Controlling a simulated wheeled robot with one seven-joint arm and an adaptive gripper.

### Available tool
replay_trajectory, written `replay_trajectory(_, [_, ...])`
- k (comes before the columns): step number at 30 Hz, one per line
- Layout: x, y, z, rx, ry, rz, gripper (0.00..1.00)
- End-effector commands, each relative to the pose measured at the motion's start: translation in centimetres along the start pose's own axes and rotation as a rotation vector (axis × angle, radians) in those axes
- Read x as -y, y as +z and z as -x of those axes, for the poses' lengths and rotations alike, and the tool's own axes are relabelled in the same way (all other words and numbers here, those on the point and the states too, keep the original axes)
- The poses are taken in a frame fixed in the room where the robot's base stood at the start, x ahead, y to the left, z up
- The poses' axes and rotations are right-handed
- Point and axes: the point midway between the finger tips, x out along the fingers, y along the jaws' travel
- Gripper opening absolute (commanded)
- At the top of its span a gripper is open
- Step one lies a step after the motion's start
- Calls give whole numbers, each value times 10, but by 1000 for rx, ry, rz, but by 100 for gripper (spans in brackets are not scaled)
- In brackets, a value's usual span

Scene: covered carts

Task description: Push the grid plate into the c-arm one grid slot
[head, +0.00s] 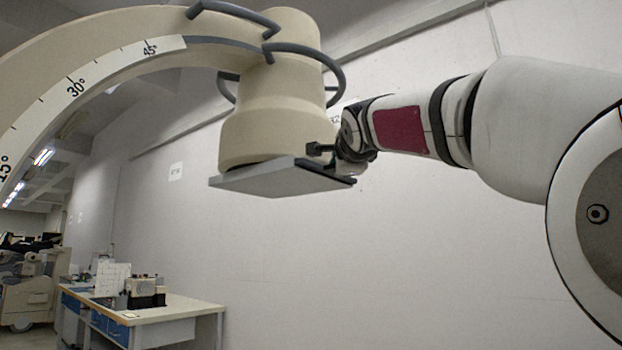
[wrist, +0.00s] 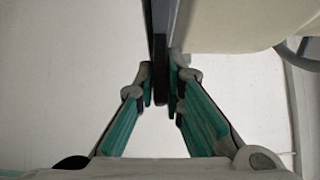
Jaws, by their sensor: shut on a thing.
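The c-arm one head (head: 270,110) is a cream housing on a curved, angle-marked arm. A flat light-grey slab (head: 265,180) sits under it, with a dark strip along its right edge. I take this strip to be the outer edge of the grid plate (head: 330,174); the rest is hidden. In the wrist view the plate (wrist: 160,55) appears as a thin dark strip, edge-on, between my fingers. My gripper (wrist: 160,88) is shut on it, one green-padded finger on each side. The slot opening itself cannot be made out.
Dark curved handles (head: 340,75) stick out of the housing near my wrist. A plain pale wall (head: 420,260) is behind. A workbench (head: 180,306) with instruments stands far off at lower left. The space below the slab is clear.

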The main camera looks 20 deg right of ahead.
Motion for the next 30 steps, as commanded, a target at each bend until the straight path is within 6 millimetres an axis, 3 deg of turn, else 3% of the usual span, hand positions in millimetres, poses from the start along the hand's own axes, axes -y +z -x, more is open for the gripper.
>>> replay_trajectory(19, [1, 11, -9, 0, -5, -3, 0])
replay_trajectory(20, [1, 10, -8, 0, -5, -3, 16])
replay_trajectory(22, [1, 10, -8, 0, -4, -3, 32])
replay_trajectory(30, [-1, 10, -9, -1, 2, -1, 33])
